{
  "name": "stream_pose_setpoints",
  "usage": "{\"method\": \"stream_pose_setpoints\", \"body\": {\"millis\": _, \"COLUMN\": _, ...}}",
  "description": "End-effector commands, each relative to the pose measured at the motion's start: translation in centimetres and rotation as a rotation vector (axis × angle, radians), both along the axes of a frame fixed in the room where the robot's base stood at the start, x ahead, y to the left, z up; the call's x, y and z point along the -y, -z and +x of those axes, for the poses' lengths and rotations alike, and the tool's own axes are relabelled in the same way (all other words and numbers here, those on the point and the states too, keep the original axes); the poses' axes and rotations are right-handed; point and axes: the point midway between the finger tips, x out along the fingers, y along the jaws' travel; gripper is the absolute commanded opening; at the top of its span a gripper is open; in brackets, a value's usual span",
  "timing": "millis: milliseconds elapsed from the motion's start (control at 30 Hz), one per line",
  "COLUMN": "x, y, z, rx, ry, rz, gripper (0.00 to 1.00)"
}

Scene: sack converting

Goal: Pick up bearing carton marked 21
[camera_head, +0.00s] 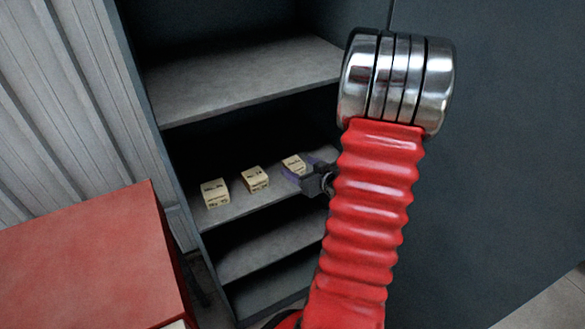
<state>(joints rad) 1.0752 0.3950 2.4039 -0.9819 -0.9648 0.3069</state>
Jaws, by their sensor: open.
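Three small cream cartons with dark print stand in a row on a middle shelf: a left carton (215,193), a middle carton (255,179) and a right carton (292,163). The print is too small to read, so I cannot tell which one is marked 21. My gripper (300,170) is open at the right carton, with purplish fingertips close to its near and right sides. The gripper hides part of that carton. I cannot tell whether the fingers touch it.
The cartons' shelf (245,204) sits in a dark cabinet, with a bare shelf (240,78) above and another bare shelf (265,252) below. A dark panel (490,160) is at the right. A red box-like unit (95,265) stands at the lower left, before a corrugated wall (70,100).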

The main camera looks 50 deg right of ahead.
Motion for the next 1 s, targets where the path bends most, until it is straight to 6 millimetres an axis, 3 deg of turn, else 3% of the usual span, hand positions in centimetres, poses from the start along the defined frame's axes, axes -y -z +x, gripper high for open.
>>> {"method": "stream_pose_setpoints", "body": {"millis": 467, "x": 0.2, "y": 0.3, "z": 0.6, "rx": 0.0, "ry": -0.002, "rz": 0.001, "gripper": 0.66}}
{"method": "stream_pose_setpoints", "body": {"millis": 800, "x": 1.5, "y": 1.9, "z": 3.9, "rx": 0.0, "ry": -0.003, "rz": 0.001, "gripper": 0.66}}
{"method": "stream_pose_setpoints", "body": {"millis": 1000, "x": 1.7, "y": 2.2, "z": 4.7, "rx": 0.0, "ry": -0.001, "rz": 0.0, "gripper": 0.66}}
